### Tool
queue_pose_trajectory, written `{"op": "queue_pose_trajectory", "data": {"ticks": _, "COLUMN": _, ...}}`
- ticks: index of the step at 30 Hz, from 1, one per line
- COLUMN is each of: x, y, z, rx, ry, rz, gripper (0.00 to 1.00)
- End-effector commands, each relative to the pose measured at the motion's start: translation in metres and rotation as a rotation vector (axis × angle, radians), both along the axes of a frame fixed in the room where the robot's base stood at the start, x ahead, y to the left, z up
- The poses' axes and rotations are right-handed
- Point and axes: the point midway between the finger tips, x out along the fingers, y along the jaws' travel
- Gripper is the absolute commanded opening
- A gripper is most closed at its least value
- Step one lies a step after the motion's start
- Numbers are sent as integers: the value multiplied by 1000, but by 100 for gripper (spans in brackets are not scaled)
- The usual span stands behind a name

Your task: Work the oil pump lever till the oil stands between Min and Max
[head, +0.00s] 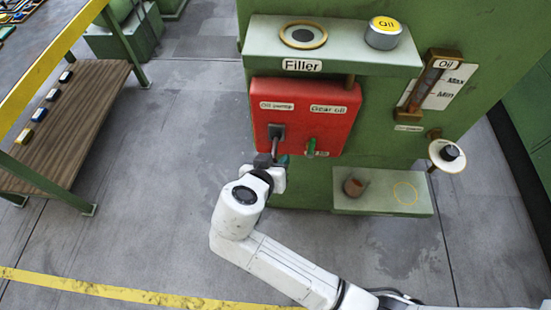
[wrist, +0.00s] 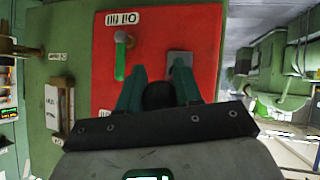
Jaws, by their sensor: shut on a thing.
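The red panel (head: 340,95) carries the labels "Oil pump" and "Gear oil". The oil pump lever (head: 276,140) comes out of a dark mount on the panel's left half and points down. My gripper (head: 272,160) is at its lower end, shut on it. In the wrist view, the dark round lever end (wrist: 158,96) sits between the two teal fingers of my gripper (wrist: 158,88). The oil gauge (head: 427,85), a brownish tube beside a white plate marked Max and Min (head: 450,88), is at the upper right. Its exact oil level is too small to tell.
A green-handled lever (head: 311,148) hangs close right of the pump lever.

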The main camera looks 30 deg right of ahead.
Motion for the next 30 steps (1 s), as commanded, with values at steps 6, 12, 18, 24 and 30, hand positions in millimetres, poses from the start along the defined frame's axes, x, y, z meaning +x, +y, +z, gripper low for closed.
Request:
{"op": "queue_pose_trajectory", "data": {"ticks": 6, "x": 4, "y": -1, "z": 14, "rx": -4, "ry": -15, "rz": -1, "gripper": 0}}
{"op": "queue_pose_trajectory", "data": {"ticks": 12, "x": 5, "y": -2, "z": 19, "rx": -4, "ry": -22, "rz": -2, "gripper": 0}}
{"op": "queue_pose_trajectory", "data": {"ticks": 18, "x": 6, "y": -2, "z": 20, "rx": -2, "ry": -25, "rz": -4, "gripper": 0}}
{"op": "queue_pose_trajectory", "data": {"ticks": 24, "x": 7, "y": -3, "z": 21, "rx": -2, "ry": -27, "rz": -4, "gripper": 0}}
{"op": "queue_pose_trajectory", "data": {"ticks": 30, "x": 7, "y": -3, "z": 21, "rx": -1, "ry": -26, "rz": -4, "gripper": 39}}
